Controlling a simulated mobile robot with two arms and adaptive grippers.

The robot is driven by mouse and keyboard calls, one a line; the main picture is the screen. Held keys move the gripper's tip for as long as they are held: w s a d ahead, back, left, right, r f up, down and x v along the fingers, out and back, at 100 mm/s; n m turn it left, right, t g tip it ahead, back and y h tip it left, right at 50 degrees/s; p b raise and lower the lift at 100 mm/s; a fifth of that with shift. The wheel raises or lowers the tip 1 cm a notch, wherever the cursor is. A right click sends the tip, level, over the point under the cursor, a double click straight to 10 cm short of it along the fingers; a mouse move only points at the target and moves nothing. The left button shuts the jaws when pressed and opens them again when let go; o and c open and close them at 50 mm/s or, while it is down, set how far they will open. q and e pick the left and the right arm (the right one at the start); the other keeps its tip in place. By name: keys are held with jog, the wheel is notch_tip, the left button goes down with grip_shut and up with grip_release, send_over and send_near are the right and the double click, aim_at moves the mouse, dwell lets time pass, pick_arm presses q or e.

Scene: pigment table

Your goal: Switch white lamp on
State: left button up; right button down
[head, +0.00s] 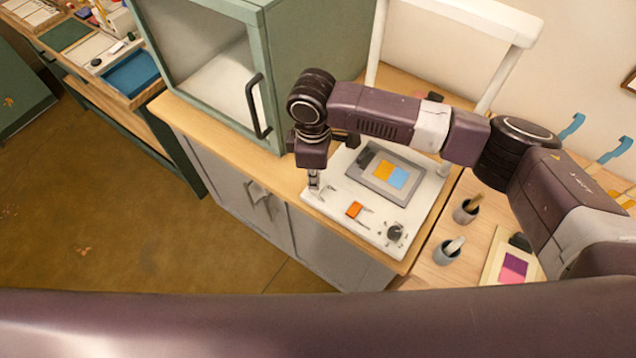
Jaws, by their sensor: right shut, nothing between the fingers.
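The white lamp has a flat white base (334,206) on the wooden counter and a tall white frame (455,12) rising behind it. An orange switch (354,210) sits near the front edge of the base, with a black knob (394,232) to its right. My right gripper (314,188) points down, shut and empty, over the base's front left corner, left of the orange switch. I cannot tell whether its tips touch the base. My right arm covers part of the frame and the back of the base. My left gripper is not in view.
A grey board with colour swatches (385,178) lies on the base. A green cabinet (268,95) with a black handle stands close behind left. Two small pots with tools, one grey (447,253) and one dark (465,213), stand right of the base, near a swatch card (494,258).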

jog(key=shift+f+b, duration=0.45)
jog(key=shift+f, duration=0.7)
dwell(0.9)
jog(key=shift+r, duration=0.1)
notch_tip(320, 180, up, 7)
jog(key=p, duration=0.7)
jog(key=shift+p, duration=0.35)
dwell(0.3)
